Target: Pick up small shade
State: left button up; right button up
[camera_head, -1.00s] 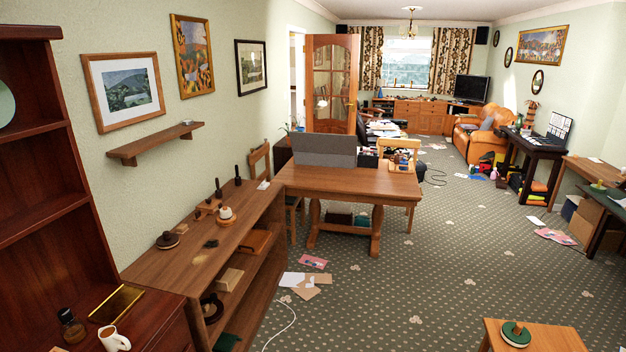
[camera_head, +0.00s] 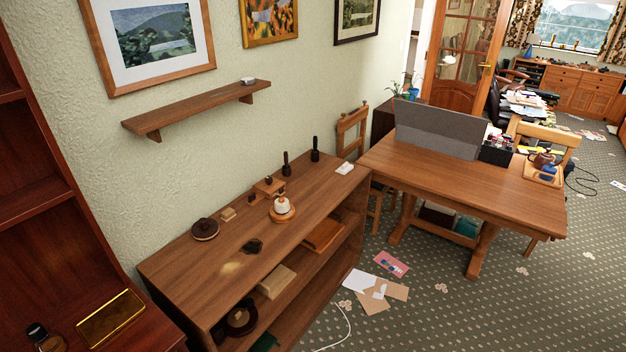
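I cannot tell for sure which thing is the small shade. A small white rounded piece (camera_head: 282,204) sits on a round wooden base (camera_head: 282,214) on the low wooden shelf unit (camera_head: 200,280). A dark round lidded piece (camera_head: 205,229) stands to its left on the same top. A small black lump (camera_head: 253,246) lies nearer the front. Two dark upright pieces (camera_head: 286,164) (camera_head: 315,156) stand toward the back. Neither of my grippers shows in the view.
A brown table (camera_head: 470,190) with a grey panel (camera_head: 437,128) stands right of the unit. Papers (camera_head: 372,290) and a white cable (camera_head: 347,325) lie on the carpet. A wall shelf (camera_head: 195,110) hangs above. A dark bookcase (camera_head: 30,200) stands at left.

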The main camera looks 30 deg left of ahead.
aim_at(282, 205)
jog(key=i, duration=3.2)
jog(key=u, duration=3.75)
